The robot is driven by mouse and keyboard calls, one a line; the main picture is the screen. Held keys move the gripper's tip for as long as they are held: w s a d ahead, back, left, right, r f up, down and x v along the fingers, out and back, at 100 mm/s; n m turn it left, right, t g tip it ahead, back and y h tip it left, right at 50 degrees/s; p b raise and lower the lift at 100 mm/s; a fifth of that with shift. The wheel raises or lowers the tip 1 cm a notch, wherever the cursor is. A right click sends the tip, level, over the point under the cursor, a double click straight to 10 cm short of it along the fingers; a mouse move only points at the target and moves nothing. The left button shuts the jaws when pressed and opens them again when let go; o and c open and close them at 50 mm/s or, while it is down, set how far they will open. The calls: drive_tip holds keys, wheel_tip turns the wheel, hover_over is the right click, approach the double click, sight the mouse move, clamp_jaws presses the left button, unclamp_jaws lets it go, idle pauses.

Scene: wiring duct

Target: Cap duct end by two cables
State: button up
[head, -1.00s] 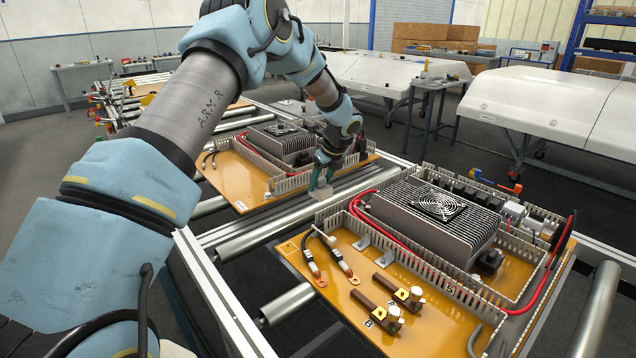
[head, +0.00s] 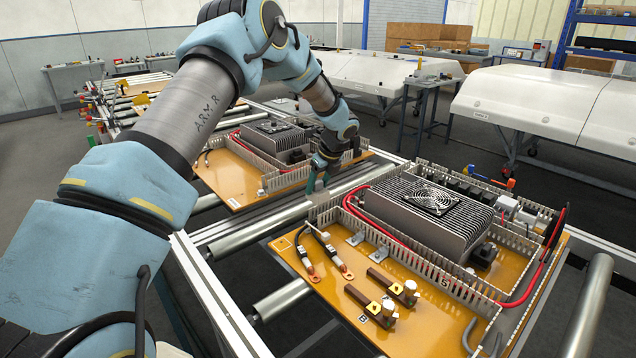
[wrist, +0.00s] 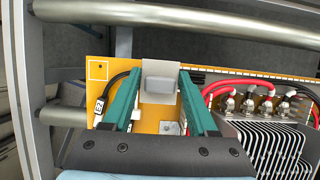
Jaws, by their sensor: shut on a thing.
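My gripper (wrist: 158,98) has two green fingers shut on a small light-grey end cap (wrist: 160,80). In the head view my gripper (head: 316,182) hangs low over the rollers, just beyond the far left corner of the near board (head: 352,318). Two black cables (head: 321,240) with copper lugs lie on that board, near the left end of its slotted grey duct (head: 430,270). One cable (wrist: 117,88), with a white label, shows left of the cap in the wrist view. The cap hides what lies behind it. I cannot tell whether it touches the duct.
A finned heat sink with a fan (head: 432,203) and red cables (head: 372,227) stand inside the duct frame. A second similar board (head: 222,180) lies behind on the rollers (head: 240,240).

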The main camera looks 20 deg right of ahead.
sight(320, 187)
drive_tip(key=shift+f+b, duration=0.7)
drive_tip(key=shift+f, duration=0.8)
drive_tip(key=shift+f+b, duration=1.35)
drive_tip(key=shift+f, duration=0.7)
drive_tip(key=o, duration=1.4)
drive_tip(key=b+v, duration=0.2)
drive_tip(key=v, duration=0.8)
drive_tip(key=shift+a+r+b, duration=0.1)
drive_tip(key=shift+r+b, duration=0.2)
drive_tip(key=shift+s+r, duration=0.15)
